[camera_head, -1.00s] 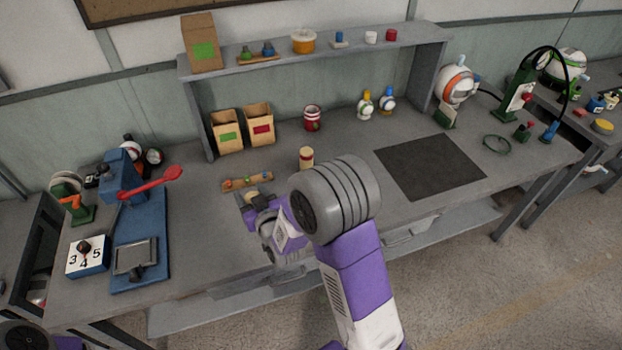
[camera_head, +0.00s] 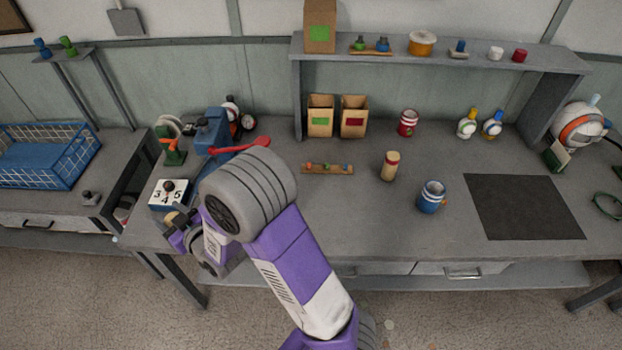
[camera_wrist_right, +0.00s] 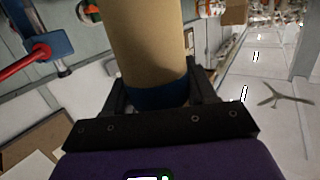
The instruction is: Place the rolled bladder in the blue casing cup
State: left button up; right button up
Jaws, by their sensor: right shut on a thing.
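My right gripper (camera_head: 174,229) is beside the left front of the bench, near the number block. In the right wrist view it is shut on a tan roll with a blue band at its base, the rolled bladder (camera_wrist_right: 150,45). In the head view only a small tan bit of the roll shows at the gripper. The blue casing cup (camera_head: 431,198), striped blue and white with an orange tab, stands upright on the bench, well right of my gripper. Its inside is only partly visible. My left gripper is not in view.
A wooden strip (camera_head: 327,169) with small parts, a red striped cup (camera_head: 408,122) and a dark mat (camera_head: 522,207) are on the bench. The blue press (camera_head: 212,130) with its red lever stands behind my right arm.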

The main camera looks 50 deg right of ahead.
aim_at(426, 203)
jog(key=u, duration=1.7)
jog(key=k, duration=2.6)
jog(key=z, duration=1.8)
